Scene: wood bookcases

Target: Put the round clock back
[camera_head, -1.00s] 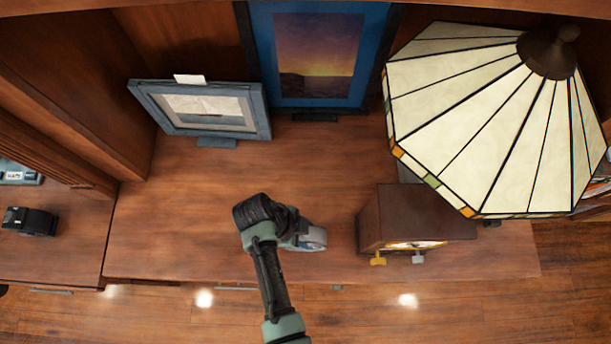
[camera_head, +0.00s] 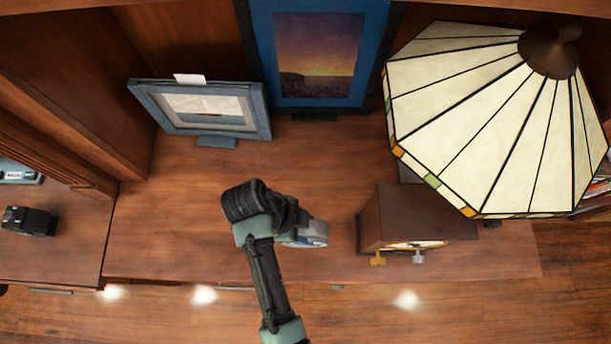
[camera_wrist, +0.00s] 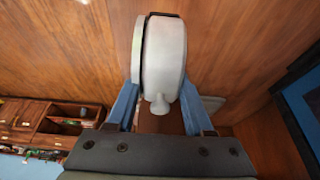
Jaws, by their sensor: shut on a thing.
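The round clock (camera_wrist: 164,55) shows in the wrist view as a pale grey-white rounded body seen nearly edge-on, with a small knob at its near end. My gripper (camera_wrist: 158,103) has its blue fingers closed on both sides of it. In the head view the clock (camera_head: 313,233) is a small grey shape over the front middle of the wooden desktop (camera_head: 190,220), partly hidden by my arm. I cannot tell whether it touches the desktop. Its face is not clearly visible.
A brown box clock (camera_head: 385,220) with keys stands right of my gripper, beneath a large stained-glass lamp (camera_head: 490,120). A grey picture frame (camera_head: 205,108) and a blue-framed sunset picture (camera_head: 318,55) stand behind. A black camera (camera_head: 30,220) sits left. The desktop's left part is clear.

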